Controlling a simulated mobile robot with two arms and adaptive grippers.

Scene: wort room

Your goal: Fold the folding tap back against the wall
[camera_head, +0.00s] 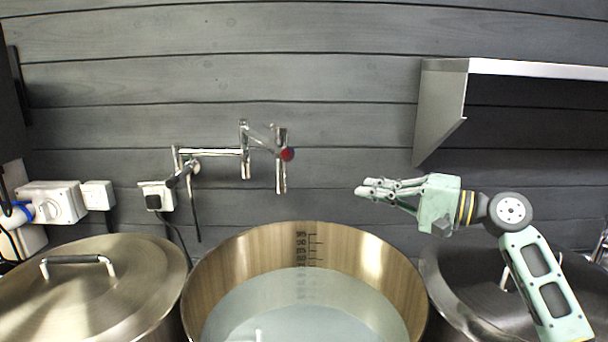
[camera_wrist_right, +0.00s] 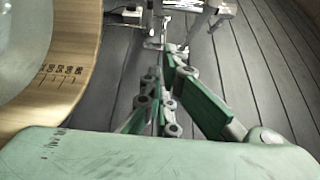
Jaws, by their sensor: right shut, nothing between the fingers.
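The folding tap (camera_head: 245,150) is a chrome jointed arm on the grey plank wall, with a red knob (camera_head: 287,154) near its spout end. Its first link runs right from the wall mount, and the spout hangs down near the back rim of the open pot. It also shows at the top of the right wrist view (camera_wrist_right: 172,30). My right gripper (camera_head: 360,190) is pale green, shut and empty, to the right of the tap and clear of it, pointing left. Its fingers (camera_wrist_right: 160,75) also show in the right wrist view. My left gripper is not in view.
The open pot (camera_head: 240,245) with liquid and scale marks stands below the tap. Lidded pots stand at left (camera_head: 135,265) and right (camera_head: 445,270). A metal shelf (camera_head: 440,110) juts from the wall at upper right. Sockets (camera_head: 60,200) and cables are at left.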

